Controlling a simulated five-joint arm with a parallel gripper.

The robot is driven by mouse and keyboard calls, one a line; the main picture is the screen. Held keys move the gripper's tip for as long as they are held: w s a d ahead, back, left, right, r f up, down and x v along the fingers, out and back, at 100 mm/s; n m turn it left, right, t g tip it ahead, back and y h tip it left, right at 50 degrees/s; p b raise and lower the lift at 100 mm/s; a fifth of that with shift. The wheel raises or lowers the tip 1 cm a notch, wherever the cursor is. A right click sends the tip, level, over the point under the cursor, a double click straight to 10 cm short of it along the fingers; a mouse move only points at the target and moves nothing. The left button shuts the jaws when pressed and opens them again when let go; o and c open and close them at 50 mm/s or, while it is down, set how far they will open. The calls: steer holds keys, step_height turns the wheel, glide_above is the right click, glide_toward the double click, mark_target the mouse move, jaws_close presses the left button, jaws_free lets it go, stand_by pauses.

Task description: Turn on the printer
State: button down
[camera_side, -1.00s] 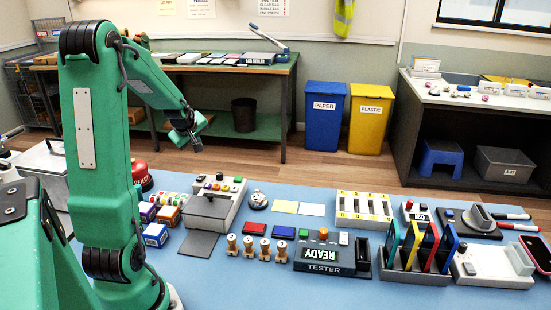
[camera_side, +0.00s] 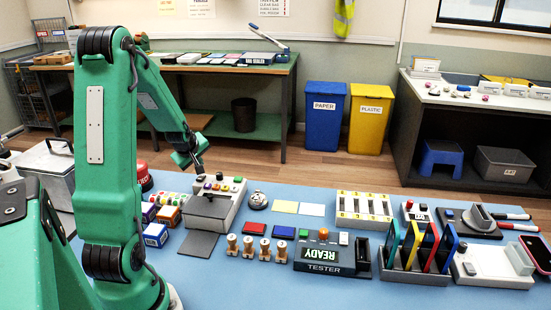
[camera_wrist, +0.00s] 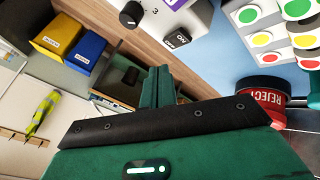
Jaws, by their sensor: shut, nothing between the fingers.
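A light grey machine with a dark grey lid, which looks like the printer (camera_side: 228,206), stands left of centre on the blue mat. Coloured buttons line its rear top. In the wrist view, part of a pale housing (camera_wrist: 205,12) shows a black knob (camera_wrist: 131,14) and a black rocker switch (camera_wrist: 177,38) marked ON and OFF. My gripper (camera_side: 199,170) is above the machine's rear edge, pointing down, shut and empty. In the wrist view its closed fingertips (camera_wrist: 158,72) lie just below the rocker switch in the picture. I cannot tell whether they touch it.
A red REJECT container (camera_wrist: 262,98) and a button tray (camera_wrist: 290,35) are close by. Small label boxes (camera_side: 157,233) stand left of the machine, a bell (camera_side: 257,200) right of it. Stamps (camera_side: 248,247) and a tester (camera_side: 325,256) stand in front right.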

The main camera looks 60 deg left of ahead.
mark_target(201, 177)
steer(key=shift+s+d+f, duration=0.1)
steer(key=shift+s+f, duration=0.05)
steer(key=shift+f, duration=1)
steer(key=shift+s+d+f, duration=0.15)
steer(key=shift+s+f, duration=0.05)
steer(key=shift+f, duration=0.9)
stand_by(2.8)
steer(key=shift+r, duration=0.2)
steer(key=shift+d+r, duration=0.15)
steer(key=shift+r, duration=0.25)
steer(key=shift+r, duration=0.1)
steer(key=shift+a+r, duration=0.25)
steer(key=shift+r, duration=0.05)
steer(key=shift+w+a+r, duration=0.1)
steer(key=shift+w+r, duration=0.05)
steer(key=shift+r, duration=1)
steer(key=shift+w+a+r, duration=0.1)
steer(key=shift+w+r, duration=0.05)
steer(key=shift+r, duration=0.95)
